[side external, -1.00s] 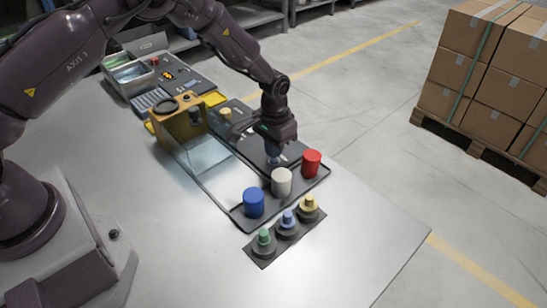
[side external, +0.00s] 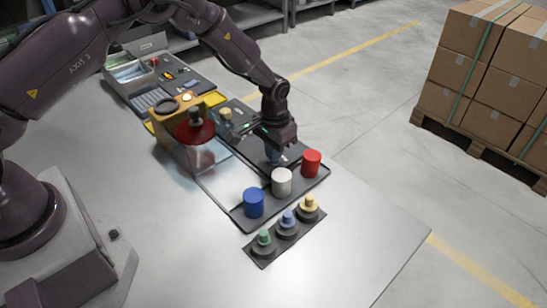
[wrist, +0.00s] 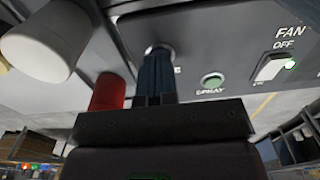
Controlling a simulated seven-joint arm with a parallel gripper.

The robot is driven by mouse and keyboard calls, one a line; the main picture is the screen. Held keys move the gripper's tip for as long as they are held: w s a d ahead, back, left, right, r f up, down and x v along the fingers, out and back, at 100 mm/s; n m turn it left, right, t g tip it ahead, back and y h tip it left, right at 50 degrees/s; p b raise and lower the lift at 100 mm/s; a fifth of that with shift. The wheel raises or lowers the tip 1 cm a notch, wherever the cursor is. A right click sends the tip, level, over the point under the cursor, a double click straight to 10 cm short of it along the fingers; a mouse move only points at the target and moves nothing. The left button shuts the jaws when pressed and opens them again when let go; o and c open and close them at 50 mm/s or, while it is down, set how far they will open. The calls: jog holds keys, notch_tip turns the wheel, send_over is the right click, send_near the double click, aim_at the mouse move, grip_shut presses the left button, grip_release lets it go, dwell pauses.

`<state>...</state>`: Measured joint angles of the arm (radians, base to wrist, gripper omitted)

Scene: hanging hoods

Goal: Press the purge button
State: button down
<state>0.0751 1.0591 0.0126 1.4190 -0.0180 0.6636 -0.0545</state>
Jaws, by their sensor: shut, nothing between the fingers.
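In the wrist view, my gripper (wrist: 157,62) is shut and empty, with its dark fingertips at a round metal-rimmed button (wrist: 153,47) on the grey panel (wrist: 225,45). The fingers cover most of that button and its label, of which only a final "E" shows. I cannot tell whether the button is pushed in. A green button (wrist: 211,82) marked "SPRAY" sits to its right. In the side view, my gripper (side external: 276,158) points down at the dark panel behind the white cylinder (side external: 281,182); the button is hidden there.
A red cylinder (side external: 311,162) stands close right of my gripper; a blue one (side external: 253,203) is front left. A clear hood and orange box (side external: 164,126) stand left. A "FAN" switch (wrist: 270,67) has a lit green lamp (wrist: 290,64). The table's front right is clear.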

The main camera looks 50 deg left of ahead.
jog(key=shift+r, duration=3)
grip_release()
jog(key=shift+s+f, duration=0.1)
jog(key=shift+s, duration=0.1)
jog(key=s, duration=0.2)
jog(key=s+g, duration=0.1)
jog(key=shift+s+a+r, duration=0.15)
jog(key=shift+s+r, duration=0.1)
jog(key=s+a+r+t, duration=0.3)
jog(key=s+r+t, duration=0.3)
jog(key=s+r, duration=1.8)
notch_tip(320, 180, up, 2)
jog(key=shift+s+r+t, duration=0.25)
jog(key=shift+t, duration=0.05)
